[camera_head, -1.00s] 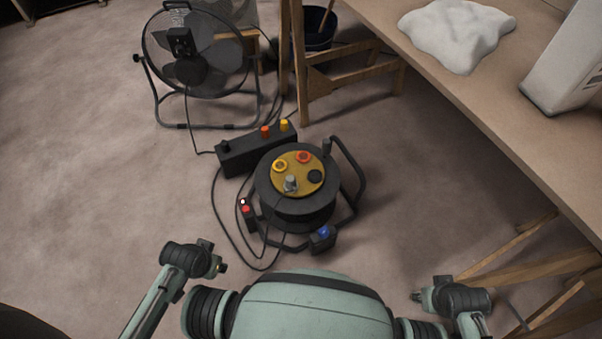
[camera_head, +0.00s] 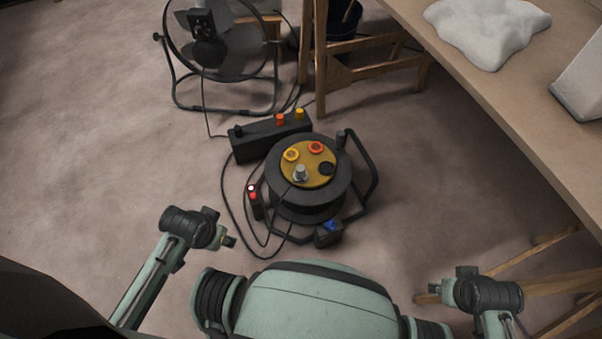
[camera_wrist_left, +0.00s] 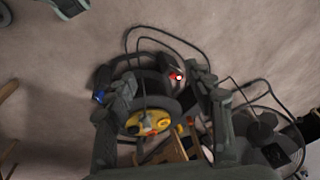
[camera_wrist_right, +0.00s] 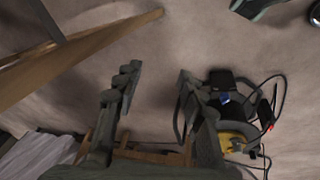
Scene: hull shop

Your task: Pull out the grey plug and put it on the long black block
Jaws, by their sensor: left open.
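The grey plug (camera_head: 300,173) stands upright in the yellow face of a black cable reel (camera_head: 310,196) on the floor. The long black block (camera_head: 262,144) lies just behind the reel, with a black, an orange and a yellow plug on top. My left gripper (camera_head: 230,241) is open and empty, in front and left of the reel. My right gripper (camera_head: 420,290) is open and empty (camera_wrist_right: 156,78), well right of the reel.
A fan (camera_head: 215,45) stands behind the block. A wooden table (camera_head: 490,100) with a white lump (camera_head: 487,30) fills the right side, its trestle legs below. Cables loop left of the reel, near a small red-buttoned box (camera_head: 254,200). Floor at left is clear.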

